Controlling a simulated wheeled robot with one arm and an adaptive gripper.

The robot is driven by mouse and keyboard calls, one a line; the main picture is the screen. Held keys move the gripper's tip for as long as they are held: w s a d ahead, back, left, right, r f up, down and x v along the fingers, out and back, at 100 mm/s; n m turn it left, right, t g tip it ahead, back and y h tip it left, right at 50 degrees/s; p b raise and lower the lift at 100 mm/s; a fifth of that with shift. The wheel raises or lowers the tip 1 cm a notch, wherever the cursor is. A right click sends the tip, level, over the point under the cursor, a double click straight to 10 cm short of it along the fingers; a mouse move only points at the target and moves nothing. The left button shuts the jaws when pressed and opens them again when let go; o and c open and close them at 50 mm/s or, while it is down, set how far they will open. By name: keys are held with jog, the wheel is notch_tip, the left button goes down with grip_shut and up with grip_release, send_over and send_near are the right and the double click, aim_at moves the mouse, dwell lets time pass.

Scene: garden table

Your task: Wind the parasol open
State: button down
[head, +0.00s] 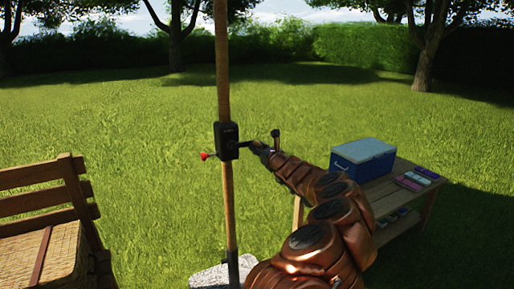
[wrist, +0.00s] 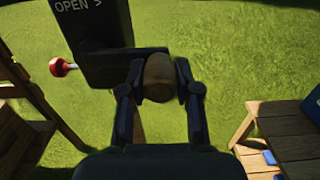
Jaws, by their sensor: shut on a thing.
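The parasol's wooden pole (head: 223,80) stands upright; its canopy is out of view. A black crank housing (head: 226,134) is fixed to the pole, marked "OPEN >" in the wrist view (wrist: 95,30). A red knob (head: 204,155) sticks out on its left, and it also shows in the wrist view (wrist: 60,67). A dark crank arm (wrist: 120,58) runs from the housing to a brown crank handle (wrist: 158,76). My gripper (head: 259,148) is right of the housing. In the wrist view its fingers (wrist: 158,88) are shut on the handle, one on each side.
A wooden bench with a wicker basket (head: 45,255) stands at left. A low wooden table (head: 385,200) at right bears a blue cooler (head: 362,160) and several small packs. The pole stands in a pale stone base (head: 208,277). Open lawn lies behind.

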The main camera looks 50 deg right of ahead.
jog(key=w+a+f+b, duration=0.1)
jog(key=a+f+b, duration=0.3)
jog(key=b, duration=1)
notch_tip(320, 180, down, 4)
jog(key=shift+w+a+r, duration=0.25)
jog(key=shift+w+a, duration=0.05)
jog(key=c, duration=0.7)
grip_release()
